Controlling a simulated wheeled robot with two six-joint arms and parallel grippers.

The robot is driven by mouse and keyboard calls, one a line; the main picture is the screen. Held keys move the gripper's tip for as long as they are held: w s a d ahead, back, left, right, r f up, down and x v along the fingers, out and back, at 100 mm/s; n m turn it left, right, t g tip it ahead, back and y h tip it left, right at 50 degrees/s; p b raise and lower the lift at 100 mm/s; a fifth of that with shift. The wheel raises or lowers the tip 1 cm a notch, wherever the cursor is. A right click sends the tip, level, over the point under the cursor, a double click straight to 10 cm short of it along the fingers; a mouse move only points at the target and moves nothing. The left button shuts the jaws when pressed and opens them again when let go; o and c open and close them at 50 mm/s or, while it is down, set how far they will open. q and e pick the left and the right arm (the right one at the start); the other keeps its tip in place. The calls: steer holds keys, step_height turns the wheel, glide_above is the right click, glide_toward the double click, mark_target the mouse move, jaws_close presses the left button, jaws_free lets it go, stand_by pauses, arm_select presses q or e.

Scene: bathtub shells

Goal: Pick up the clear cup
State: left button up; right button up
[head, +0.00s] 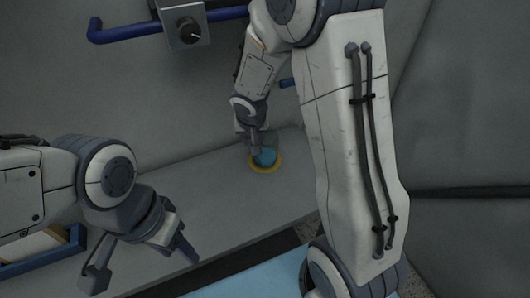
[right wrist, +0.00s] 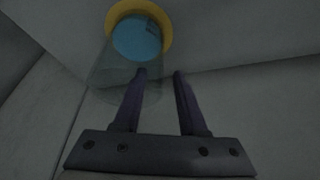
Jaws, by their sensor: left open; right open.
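The clear cup (head: 270,142) stands on the grey ledge near the wall, over a blue disc with a yellow ring (head: 264,168) around it. In the right wrist view the see-through cup (right wrist: 110,75) lies left of centre, with the blue and yellow at its far end. My right gripper (right wrist: 160,73) is open there. Its left finger overlaps the cup's side, and its right finger is clear of it. I cannot tell whether the left finger is inside or outside the wall. My left gripper (head: 143,268) is open and empty at lower left, well away from the cup.
A blue rail (head: 125,32) and a grey box with a knob (head: 185,25) are on the wall above. A blue-edged tray (head: 45,262) sits at lower left, partly behind my left arm. A light-blue surface (head: 250,280) lies below the ledge. The ledge (head: 205,175) left of the cup is clear.

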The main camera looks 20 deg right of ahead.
jaws_close()
stand_by(1.4)
